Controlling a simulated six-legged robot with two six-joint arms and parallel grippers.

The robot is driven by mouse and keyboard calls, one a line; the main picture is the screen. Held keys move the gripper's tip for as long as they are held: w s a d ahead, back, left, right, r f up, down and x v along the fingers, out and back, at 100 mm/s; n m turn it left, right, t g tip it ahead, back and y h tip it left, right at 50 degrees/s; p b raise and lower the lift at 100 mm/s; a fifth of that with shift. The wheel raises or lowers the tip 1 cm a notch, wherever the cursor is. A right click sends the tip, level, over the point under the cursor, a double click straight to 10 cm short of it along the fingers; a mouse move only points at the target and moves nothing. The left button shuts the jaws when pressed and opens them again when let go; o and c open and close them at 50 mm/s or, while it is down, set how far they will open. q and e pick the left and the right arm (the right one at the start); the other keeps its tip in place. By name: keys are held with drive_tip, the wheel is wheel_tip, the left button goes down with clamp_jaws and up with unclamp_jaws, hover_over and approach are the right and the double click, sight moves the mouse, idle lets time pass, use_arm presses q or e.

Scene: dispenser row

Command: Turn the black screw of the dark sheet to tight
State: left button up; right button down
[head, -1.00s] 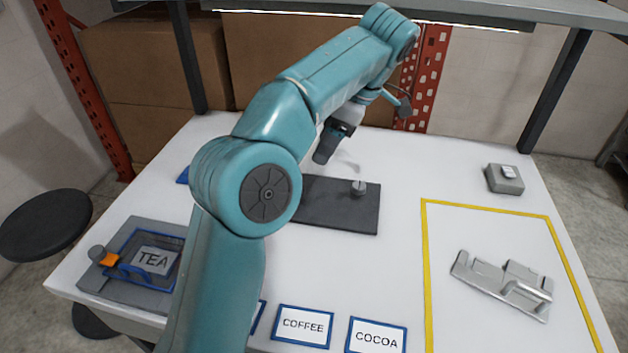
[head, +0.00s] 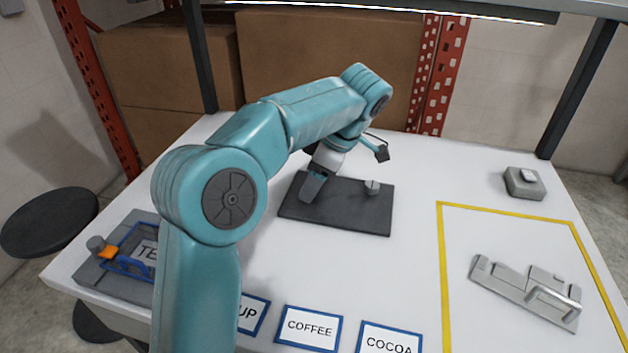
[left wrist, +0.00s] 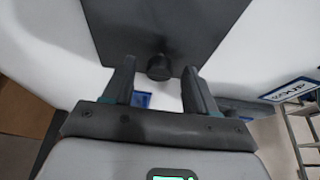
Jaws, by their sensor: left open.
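The dark sheet (head: 345,215) lies flat on the white table, and a light grey screw (head: 372,187) stands near its right end. The black screw (left wrist: 160,68) shows in the left wrist view as a dark round knob near the sheet's edge. In the head view my left gripper hides it. My left gripper (head: 312,190) points down at the left part of the sheet. In the left wrist view its open fingers appear either side of the black screw, with a gap on both sides; I cannot tell the height between them. My right gripper is not in view.
A grey tea dispenser (head: 105,280) stands at the left. Blue-framed labels, including COFFEE (head: 309,328) and COCOA (head: 389,340), lie along the front. A metal bracket (head: 525,290) lies inside a yellow outline at right, with a small grey box (head: 525,183) behind it.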

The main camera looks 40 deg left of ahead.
use_arm(q)
clamp_jaws()
